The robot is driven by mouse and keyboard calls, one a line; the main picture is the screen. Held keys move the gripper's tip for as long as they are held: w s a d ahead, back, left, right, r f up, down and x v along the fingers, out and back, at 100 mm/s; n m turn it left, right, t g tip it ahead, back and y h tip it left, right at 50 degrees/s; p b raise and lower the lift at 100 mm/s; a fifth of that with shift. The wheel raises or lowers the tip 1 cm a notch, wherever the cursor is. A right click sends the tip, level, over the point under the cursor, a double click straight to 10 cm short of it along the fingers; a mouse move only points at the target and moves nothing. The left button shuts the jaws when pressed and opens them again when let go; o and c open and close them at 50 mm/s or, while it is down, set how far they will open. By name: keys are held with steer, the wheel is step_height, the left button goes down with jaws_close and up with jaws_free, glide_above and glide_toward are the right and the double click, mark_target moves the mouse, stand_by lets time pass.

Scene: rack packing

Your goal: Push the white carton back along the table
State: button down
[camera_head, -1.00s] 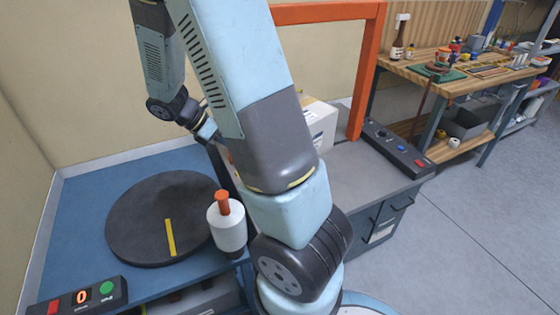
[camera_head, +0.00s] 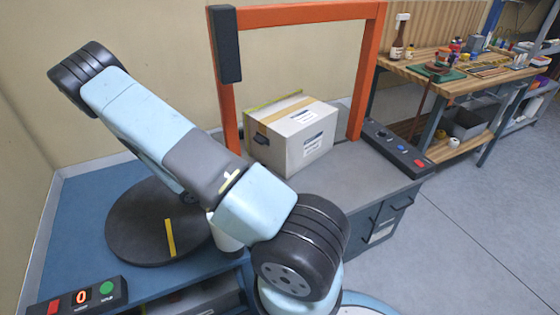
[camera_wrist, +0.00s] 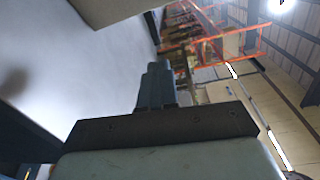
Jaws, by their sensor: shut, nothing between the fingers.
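The white carton (camera_head: 310,151) stands upright on the grey tabletop (camera_head: 345,182), by the orange frame. It has tan tape on top, labels and a dark hand hole. My gripper does not show in the head view, where my arm reaches to the upper left, away from the carton. In the wrist view my gripper (camera_wrist: 156,70) is shut, its fingers together and empty. I cannot tell whether any pale surface in the wrist view is the carton.
The orange frame (camera_head: 367,75) rises over the table, with a dark control box (camera_head: 397,146) at its right. A round dark turntable (camera_head: 135,225) lies on the blue table (camera_head: 75,225) at left.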

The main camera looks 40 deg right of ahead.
mark_target(278, 161)
steer(key=shift+w+d+f+n+t+h, duration=0.15)
steer(key=shift+d+f+n, duration=0.2)
steer(key=shift+d, duration=2)
steer(key=shift+d+f+n+t+h, duration=0.2)
steer(key=shift+d+f+n, duration=0.15)
steer(key=shift+d, duration=1.95)
steer(key=shift+w+d+f+n+t+h, duration=0.15)
steer(key=shift+d+f+n, duration=0.2)
steer(key=shift+d, duration=2)
